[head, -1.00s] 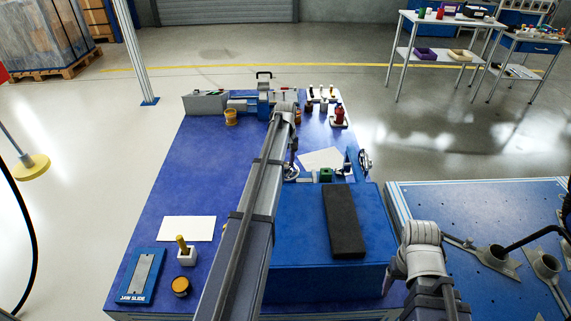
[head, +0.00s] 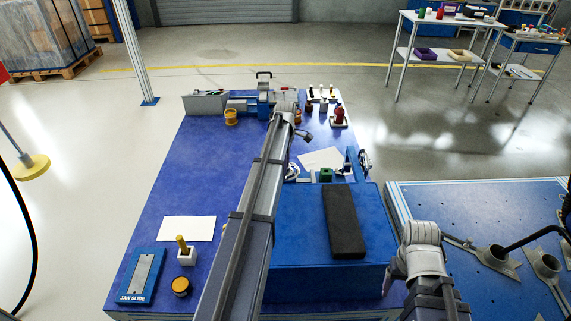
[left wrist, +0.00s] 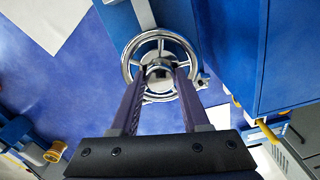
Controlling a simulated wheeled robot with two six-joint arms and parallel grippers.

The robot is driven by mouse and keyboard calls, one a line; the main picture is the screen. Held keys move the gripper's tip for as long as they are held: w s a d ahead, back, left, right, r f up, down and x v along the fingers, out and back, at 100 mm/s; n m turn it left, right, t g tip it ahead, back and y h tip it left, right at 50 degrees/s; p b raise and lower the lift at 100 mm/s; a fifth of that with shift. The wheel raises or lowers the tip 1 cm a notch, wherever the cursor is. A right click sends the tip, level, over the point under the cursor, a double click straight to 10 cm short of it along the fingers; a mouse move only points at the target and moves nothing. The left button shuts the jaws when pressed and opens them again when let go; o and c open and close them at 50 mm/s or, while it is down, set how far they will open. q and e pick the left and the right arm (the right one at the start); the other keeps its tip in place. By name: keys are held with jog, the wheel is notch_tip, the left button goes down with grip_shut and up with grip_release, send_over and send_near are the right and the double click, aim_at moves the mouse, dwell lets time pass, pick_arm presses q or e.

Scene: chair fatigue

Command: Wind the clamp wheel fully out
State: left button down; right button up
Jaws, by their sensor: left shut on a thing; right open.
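The clamp wheel (left wrist: 131,62) is a chrome ring with spokes and a round hub, seen in the left wrist view. My left gripper (left wrist: 160,76) is shut on its hub, one dark finger on each side. In the head view part of the wheel (head: 291,173) shows just right of my left arm, at the far edge of the blue box. My left arm hides much of the gripper there. My right arm shows at the lower right of the head view, but its gripper is not visible.
A blue box (head: 300,240) with a black pad (head: 344,222) stands on the blue table (head: 185,160). A green block (head: 326,175) and a second handwheel (head: 365,161) lie right of the clamp wheel. A white sheet (head: 322,158) lies behind. The table's left middle is clear.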

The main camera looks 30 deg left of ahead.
pick_arm(q)
jog(key=n, duration=0.5)
jog(key=shift+n, duration=0.3)
jog(key=n, duration=0.5)
jog(key=shift+n, duration=0.4)
jog(key=shift+c, duration=1.9)
grip_release()
jog(key=shift+r, duration=0.1)
notch_tip(320, 180, up, 8)
jog(key=p, duration=0.8)
